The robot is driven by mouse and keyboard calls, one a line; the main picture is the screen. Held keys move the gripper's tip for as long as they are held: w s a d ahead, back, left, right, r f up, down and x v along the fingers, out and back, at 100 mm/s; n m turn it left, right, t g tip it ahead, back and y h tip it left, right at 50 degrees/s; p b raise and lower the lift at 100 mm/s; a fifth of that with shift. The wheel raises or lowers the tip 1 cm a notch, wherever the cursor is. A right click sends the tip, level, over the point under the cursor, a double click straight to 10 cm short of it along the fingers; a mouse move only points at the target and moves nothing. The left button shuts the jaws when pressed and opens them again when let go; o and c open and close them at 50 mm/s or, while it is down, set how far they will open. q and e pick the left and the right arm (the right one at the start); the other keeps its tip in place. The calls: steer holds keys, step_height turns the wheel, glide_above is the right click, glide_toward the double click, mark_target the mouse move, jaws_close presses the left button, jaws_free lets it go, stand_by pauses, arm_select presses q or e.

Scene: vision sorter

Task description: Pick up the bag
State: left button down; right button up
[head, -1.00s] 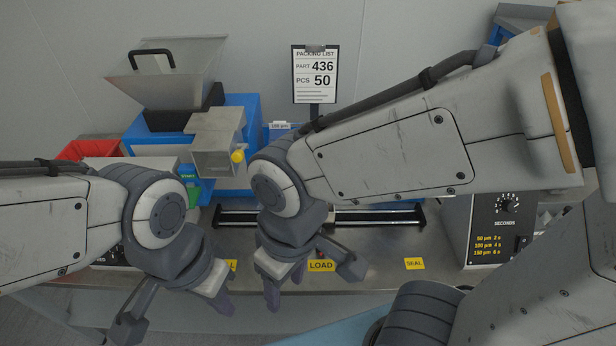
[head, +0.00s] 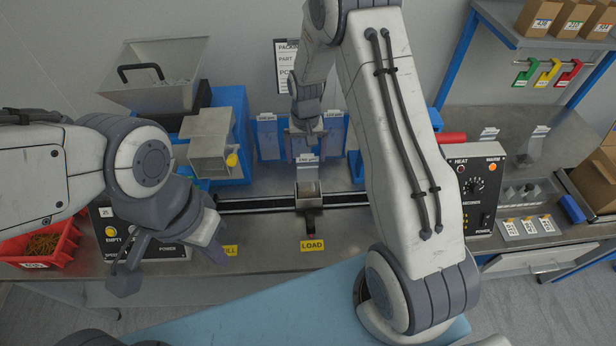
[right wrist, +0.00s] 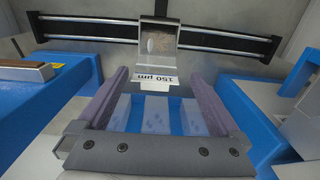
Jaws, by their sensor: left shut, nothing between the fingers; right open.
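A clear bag with a white "150 µm" label (head: 306,158) appears to stand in the metal carriage (head: 309,201) on the black rail, behind the LOAD mark. In the right wrist view the label (right wrist: 157,80) lies at the near edge of the carriage (right wrist: 158,22), whose inside looks brownish. My right gripper (head: 306,138) is behind and above the carriage, reaching down. Its two purple fingers (right wrist: 160,80) are wide apart, with the label between and beyond their tips, and nothing gripped. My left gripper (head: 216,254) is shut and empty at the front left.
A blue rack (head: 271,148) with other labelled bags is behind the rail. A hopper machine (head: 232,115) and a red bin (head: 62,250) are left. The sealer control box (head: 477,195) is right. Cartons (head: 537,18) sit on a shelf.

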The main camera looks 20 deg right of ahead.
mark_target(308, 169)
step_height(308, 169, down, 5)
steer(key=shift+d+r+p, duration=0.15)
steer(key=shift+p, duration=0.35)
steer(key=f+p, duration=0.1)
steer(key=f, duration=0.1)
steer(key=f+p, duration=0.1)
steer(key=f, duration=0.1)
steer(key=shift+w+d+f, duration=0.1)
steer(key=shift+d, duration=0.1)
steer(key=shift+f+p, duration=0.3)
steer(key=shift+f, duration=0.35)
steer(key=c, duration=1.3)
